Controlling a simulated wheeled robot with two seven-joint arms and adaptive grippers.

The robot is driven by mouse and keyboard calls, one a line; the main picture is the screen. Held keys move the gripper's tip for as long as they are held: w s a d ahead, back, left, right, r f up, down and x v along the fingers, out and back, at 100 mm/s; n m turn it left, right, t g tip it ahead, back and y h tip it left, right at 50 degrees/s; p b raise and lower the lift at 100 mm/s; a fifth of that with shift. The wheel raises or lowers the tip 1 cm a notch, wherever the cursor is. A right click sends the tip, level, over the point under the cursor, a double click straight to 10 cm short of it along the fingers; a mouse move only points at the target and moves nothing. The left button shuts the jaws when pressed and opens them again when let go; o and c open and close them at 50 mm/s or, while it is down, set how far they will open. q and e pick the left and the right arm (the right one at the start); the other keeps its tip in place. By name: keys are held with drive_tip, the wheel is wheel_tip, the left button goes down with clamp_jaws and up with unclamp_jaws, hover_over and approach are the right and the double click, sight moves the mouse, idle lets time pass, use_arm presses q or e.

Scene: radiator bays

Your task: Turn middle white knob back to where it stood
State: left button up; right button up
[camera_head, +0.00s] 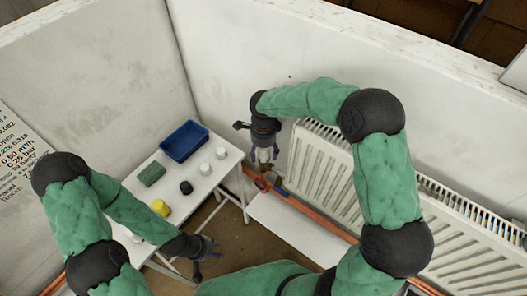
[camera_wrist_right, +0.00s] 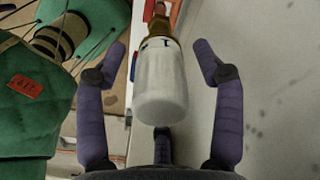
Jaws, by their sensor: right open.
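A white knob (camera_wrist_right: 160,92) with a brass collar stands between the fingers of my right gripper (camera_wrist_right: 158,52) in the right wrist view. Those fingers are open, with a gap visible on both sides of the knob. In the head view my right gripper (camera_head: 264,158) points down at the pipe by the radiator's left end, and largely hides the knob there. Whether this is the middle knob, and how far it is turned, I cannot tell. My left gripper (camera_head: 207,256) is open and empty in front of the white table, low in the picture.
A white radiator (camera_head: 325,170) hangs on the right wall, with an orange pipe (camera_head: 322,220) below. The white table (camera_head: 215,178) bears a blue tray (camera_head: 184,141), a green block (camera_head: 151,174), a black piece (camera_head: 186,187), a yellow piece (camera_head: 160,207) and small white pieces (camera_head: 205,169).

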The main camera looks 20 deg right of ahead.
drive_tip(key=c, duration=1.1)
drive_tip(key=shift+n, duration=0.3)
drive_tip(key=shift+c, duration=0.2)
drive_tip(key=n+p, duration=0.1)
drive_tip(key=n, duration=0.4)
drive_tip(key=n+p, duration=0.2)
drive_tip(key=n, duration=0.4)
drive_tip(key=shift+n, duration=0.3)
drive_tip(key=n+p, duration=0.1)
drive_tip(key=n, duration=0.3)
drive_tip(key=shift+n, duration=0.3)
drive_tip(key=n+p, duration=0.1)
drive_tip(key=n, duration=0.2)
drive_tip(key=shift+n, duration=0.3)
drive_tip(key=n+p, duration=0.2)
drive_tip(key=n, duration=0.2)
drive_tip(key=shift+n+p, duration=0.5)
drive_tip(key=shift+n, duration=1.6)
